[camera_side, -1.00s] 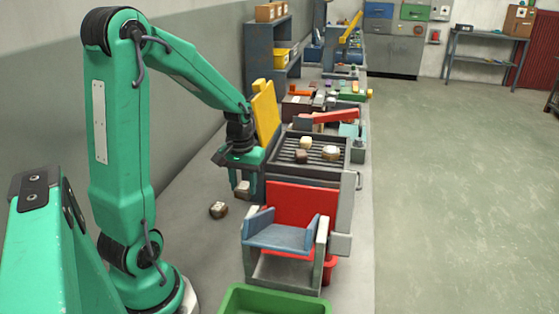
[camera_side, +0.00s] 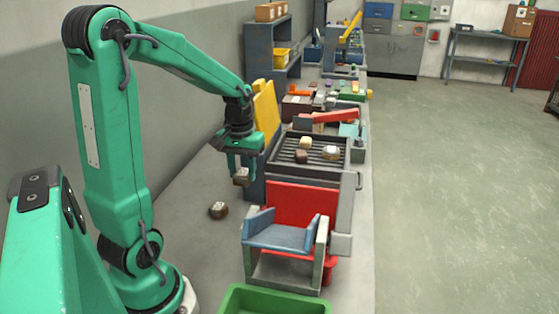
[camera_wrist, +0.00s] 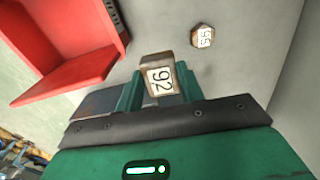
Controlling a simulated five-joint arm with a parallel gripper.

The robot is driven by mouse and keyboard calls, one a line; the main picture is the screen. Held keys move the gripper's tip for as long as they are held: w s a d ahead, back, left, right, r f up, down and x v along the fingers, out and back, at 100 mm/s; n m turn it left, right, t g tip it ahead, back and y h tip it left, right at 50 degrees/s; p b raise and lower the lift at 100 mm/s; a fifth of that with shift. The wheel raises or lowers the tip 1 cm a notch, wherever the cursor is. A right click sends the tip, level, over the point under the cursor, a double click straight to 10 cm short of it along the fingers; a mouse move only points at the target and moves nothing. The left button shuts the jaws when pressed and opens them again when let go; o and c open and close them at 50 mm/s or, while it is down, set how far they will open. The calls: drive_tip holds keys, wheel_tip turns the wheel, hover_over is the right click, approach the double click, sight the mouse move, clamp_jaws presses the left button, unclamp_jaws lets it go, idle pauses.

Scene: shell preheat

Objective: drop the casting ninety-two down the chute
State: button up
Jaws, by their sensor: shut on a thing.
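My gripper (camera_side: 243,170) is shut on a small brown casting with a white label (camera_side: 241,178), held in the air left of the grill. In the wrist view the casting (camera_wrist: 160,77) reads 92 and sits between the two green fingers of my gripper (camera_wrist: 159,80). A blue sloped chute (camera_side: 282,237) on a grey frame stands in front of a red panel (camera_side: 300,202), lower right of the held casting in the side view and apart from it.
Another casting (camera_side: 218,210) lies on the bench; its label also shows in the wrist view (camera_wrist: 202,36). Several castings rest on the dark grill (camera_side: 318,153). A yellow upright panel (camera_side: 266,113) stands beside my gripper. A green bin (camera_side: 272,290) sits in front of the chute.

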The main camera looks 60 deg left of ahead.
sight(243, 174)
wheel_tip(243, 174, up, 22)
drive_tip(key=f, duration=0.1)
drive_tip(key=s+d, duration=0.1)
drive_tip(key=d, duration=2.3)
drive_tip(key=shift+a+f, duration=0.2)
drive_tip(key=shift+f, duration=2.2)
drive_tip(key=shift+f, duration=0.2)
drive_tip(key=shift+f, duration=4.25)
